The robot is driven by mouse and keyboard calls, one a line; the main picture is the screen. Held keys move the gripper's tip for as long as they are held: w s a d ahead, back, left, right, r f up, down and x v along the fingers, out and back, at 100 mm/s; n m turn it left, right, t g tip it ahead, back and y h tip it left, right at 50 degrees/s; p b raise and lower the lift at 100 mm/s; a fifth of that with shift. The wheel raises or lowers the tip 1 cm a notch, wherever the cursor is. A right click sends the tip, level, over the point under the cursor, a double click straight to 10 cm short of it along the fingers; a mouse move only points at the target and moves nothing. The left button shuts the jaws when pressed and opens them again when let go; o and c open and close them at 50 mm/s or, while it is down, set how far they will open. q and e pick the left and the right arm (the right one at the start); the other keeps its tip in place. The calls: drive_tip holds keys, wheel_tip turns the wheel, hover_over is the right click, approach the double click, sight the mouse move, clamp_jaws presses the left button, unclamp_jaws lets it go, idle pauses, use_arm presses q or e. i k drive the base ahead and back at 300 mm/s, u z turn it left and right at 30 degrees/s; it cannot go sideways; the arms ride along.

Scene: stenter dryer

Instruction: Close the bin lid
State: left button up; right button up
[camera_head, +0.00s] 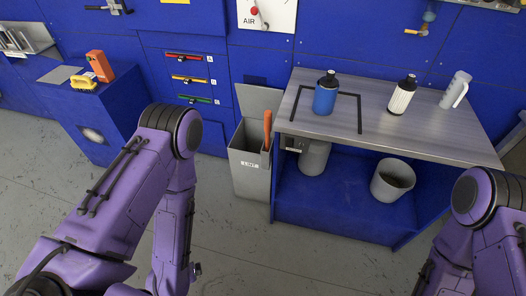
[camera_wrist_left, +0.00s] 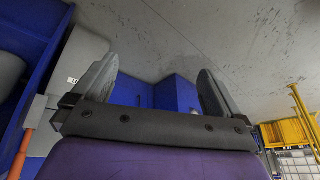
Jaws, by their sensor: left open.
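The grey bin (camera_head: 249,172) stands on the floor against the left end of the workbench, with a white label on its front. Its lid (camera_head: 259,101) is open, raised upright at the back of the bin. In the left wrist view the bin (camera_wrist_left: 82,52) shows partly at the left, beyond one finger.
An orange handle (camera_head: 267,129) stands upright at the bin's right side, close to the lid. The workbench (camera_head: 430,125) holds a blue bottle (camera_head: 325,95), a white bottle (camera_head: 401,97) and a white mug-like container (camera_head: 455,90). The floor before the bin is clear.

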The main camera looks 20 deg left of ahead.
sight(254, 100)
drive_tip(key=u, duration=1.85)
drive_tip(key=i, duration=2.7)
drive_tip(key=z, duration=1.9)
